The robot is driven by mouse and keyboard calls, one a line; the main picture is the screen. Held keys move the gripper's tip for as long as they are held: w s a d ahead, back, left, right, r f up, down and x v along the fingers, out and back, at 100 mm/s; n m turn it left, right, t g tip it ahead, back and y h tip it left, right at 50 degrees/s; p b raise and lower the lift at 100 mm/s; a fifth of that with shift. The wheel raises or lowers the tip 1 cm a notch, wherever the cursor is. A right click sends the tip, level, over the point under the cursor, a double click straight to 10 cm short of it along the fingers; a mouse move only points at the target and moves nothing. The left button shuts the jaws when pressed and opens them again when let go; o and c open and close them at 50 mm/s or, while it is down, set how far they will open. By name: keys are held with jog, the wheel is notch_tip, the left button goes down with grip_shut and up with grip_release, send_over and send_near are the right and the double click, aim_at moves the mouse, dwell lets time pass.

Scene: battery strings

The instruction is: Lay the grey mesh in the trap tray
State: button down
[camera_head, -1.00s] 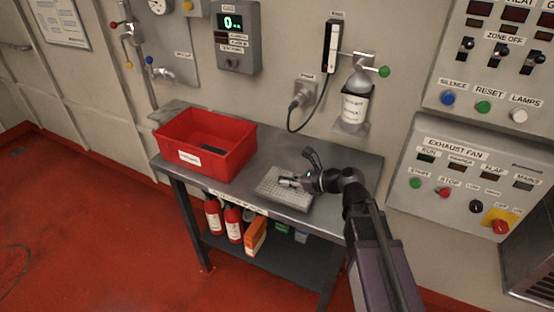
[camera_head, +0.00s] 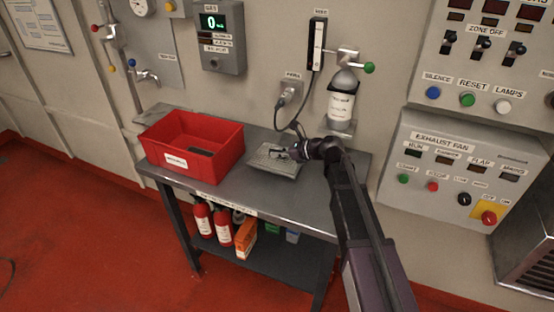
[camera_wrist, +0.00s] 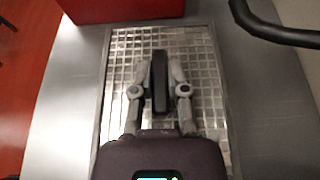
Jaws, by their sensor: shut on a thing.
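The grey mesh (camera_head: 268,166) is a pale gridded panel with a grey rim, over the right part of the table. It fills the middle of the wrist view (camera_wrist: 203,75). My gripper (camera_head: 284,153) is above it, its two fingers shut on a dark upright bar (camera_wrist: 160,80) over the mesh's middle; the bar seems to be the mesh's grip. I cannot tell how high the mesh is above the table. A red open-topped tray (camera_head: 225,158) with a white label stands left of it, with a dark flat piece inside. Its label is unreadable, so I cannot tell whether it is the trap tray.
The grey table (camera_head: 245,196) is bare in front of the mesh. A dark cable (camera_head: 281,115) hangs from a wall socket behind. A labelled cylinder (camera_head: 342,102) is fixed on the wall. Red extinguishers (camera_head: 222,229) and an orange box (camera_head: 246,238) stand on the lower shelf.

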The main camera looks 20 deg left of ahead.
aim_at(278, 159)
jog(key=shift+w, duration=0.1)
jog(key=shift+w+a, duration=0.25)
jog(key=shift+w, duration=0.35)
notch_tip(278, 159, down, 4)
jog(key=b, duration=0.3)
jog(key=shift+r+b, duration=0.2)
jog(key=shift+b, duration=0.15)
jog(key=shift+f, duration=0.15)
jog(key=c, duration=0.6)
grip_release()
jog(key=shift+c, duration=0.2)
jog(key=shift+s+d+r+p, duration=0.15)
jog(key=shift+d+r+p, duration=0.15)
jog(key=shift+d+r, duration=0.2)
jog(key=p+v, duration=0.4)
jog(key=v, duration=0.7)
